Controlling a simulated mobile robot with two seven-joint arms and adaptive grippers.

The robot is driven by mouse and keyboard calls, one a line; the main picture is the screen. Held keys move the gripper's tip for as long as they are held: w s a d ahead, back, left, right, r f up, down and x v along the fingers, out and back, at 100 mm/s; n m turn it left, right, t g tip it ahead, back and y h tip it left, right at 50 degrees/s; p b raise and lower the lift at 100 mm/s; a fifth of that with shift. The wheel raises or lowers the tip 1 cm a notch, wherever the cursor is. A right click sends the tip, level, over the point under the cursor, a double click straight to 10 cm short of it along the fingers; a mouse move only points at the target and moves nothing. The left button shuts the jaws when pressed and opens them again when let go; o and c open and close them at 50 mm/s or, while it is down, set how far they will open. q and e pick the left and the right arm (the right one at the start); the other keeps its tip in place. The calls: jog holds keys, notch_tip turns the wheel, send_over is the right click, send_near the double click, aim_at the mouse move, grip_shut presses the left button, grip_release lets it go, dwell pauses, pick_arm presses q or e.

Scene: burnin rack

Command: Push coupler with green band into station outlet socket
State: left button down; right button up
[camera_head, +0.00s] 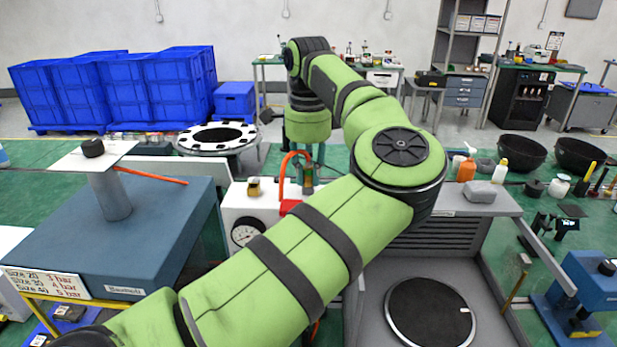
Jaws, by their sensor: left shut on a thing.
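My left arm comes in from the lower left and bends over, with my left gripper (309,164) pointing down above the white station box (233,205). The gripper is shut on the coupler (307,184), a small piece that shows greenish and brassy below the fingers. An orange-red hose (284,165) arcs up beside the coupler on its left. The station carries a round pressure gauge (245,232) on its front and a small brass-coloured fitting on top (254,187). A red part (289,207) sits just below the coupler. My forearm hides the station's right side, and the outlet socket cannot be made out clearly. My right gripper is not in view.
A blue-grey bench (150,235) with a post and white plate stands at left. A grey cabinet top (455,203) with bottles is at right. A dark round plate (430,312) lies at lower right. Blue crates (75,95) stand at the back left.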

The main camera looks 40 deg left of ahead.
pick_arm(q)
jog(key=shift+r+p, duration=2.3)
jog(key=shift+r, duration=0.7)
jog(key=s+a+r+b, duration=0.2)
jog(key=s+a, duration=0.5)
jog(key=shift+s+a+r, duration=0.25)
jog(key=shift+s+r, duration=0.05)
jog(key=shift+s, duration=0.1)
